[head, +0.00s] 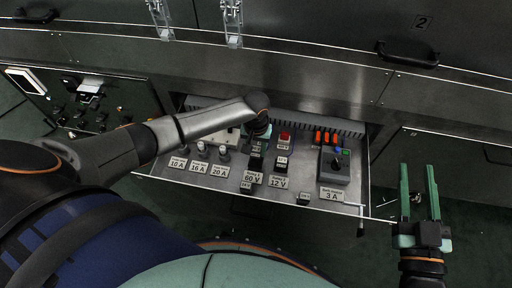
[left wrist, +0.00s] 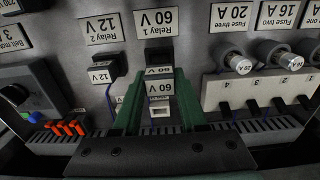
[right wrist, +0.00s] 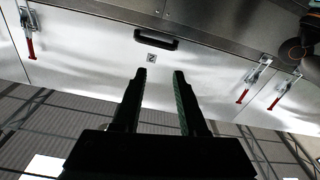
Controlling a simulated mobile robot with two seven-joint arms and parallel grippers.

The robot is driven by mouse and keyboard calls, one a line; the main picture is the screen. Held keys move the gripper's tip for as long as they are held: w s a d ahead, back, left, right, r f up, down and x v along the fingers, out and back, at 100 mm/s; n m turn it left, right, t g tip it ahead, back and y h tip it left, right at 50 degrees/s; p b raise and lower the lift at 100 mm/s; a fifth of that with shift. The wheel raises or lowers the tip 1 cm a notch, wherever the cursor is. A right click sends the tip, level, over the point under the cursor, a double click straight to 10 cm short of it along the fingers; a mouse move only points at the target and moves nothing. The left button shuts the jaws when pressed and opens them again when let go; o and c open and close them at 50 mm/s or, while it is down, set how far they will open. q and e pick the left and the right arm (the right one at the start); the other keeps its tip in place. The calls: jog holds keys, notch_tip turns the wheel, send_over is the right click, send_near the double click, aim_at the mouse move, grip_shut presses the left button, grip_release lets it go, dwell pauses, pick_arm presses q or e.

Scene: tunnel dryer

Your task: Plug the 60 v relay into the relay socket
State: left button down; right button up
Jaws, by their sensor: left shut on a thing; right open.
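The 60 V relay (left wrist: 159,88), a dark block with a white 60 V label, is between the green fingers of my left gripper (left wrist: 158,78). In the head view my left gripper (head: 260,130) points down into the open drawer, and the wrist hides part of the relay. The relay is in line with the placard for 60 V (left wrist: 157,20), with a black block (left wrist: 158,52) between them. I cannot tell the socket apart or whether the relay is seated in it. My right gripper (head: 420,205) is open and empty, right of the drawer.
The drawer panel (head: 215,183) holds fuses (head: 200,148), a 12 V relay place (head: 281,160) and a grey 3 A box (head: 335,165) with orange parts beside it. Small dark labelled blocks (head: 303,198) stand near the front edge. A control panel (head: 85,100) is at left.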

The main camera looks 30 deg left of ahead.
aim_at(256, 156)
pick_arm(q)
jog(key=shift+f+b, duration=0.4)
jog(key=shift+f, duration=0.45)
pick_arm(e)
jog(key=shift+s+a+r+n+t+y, duration=0.15)
jog(key=shift+r+n+t+y, duration=0.15)
jog(key=shift+r, duration=0.65)
jog(key=shift+s+d+r+n+t+y, duration=0.15)
jog(key=shift+r+t+y, duration=0.2)
jog(key=shift+r, duration=0.6)
jog(key=shift+s+a+r+n+t+y, duration=0.15)
jog(key=shift+r+n+t+y, duration=0.15)
jog(key=shift+r, duration=0.65)
pick_arm(q)
jog(key=shift+p, duration=0.45)
pick_arm(e)
jog(key=shift+r, duration=0.2)
pick_arm(q)
jog(key=shift+p, duration=0.55)
pick_arm(e)
jog(key=shift+r, duration=0.55)
jog(key=shift+r, duration=0.2)
pick_arm(q)
jog(key=shift+f+b, duration=0.6)
jog(key=shift+f, duration=0.6)
pick_arm(e)
jog(key=shift+f, duration=0.8)
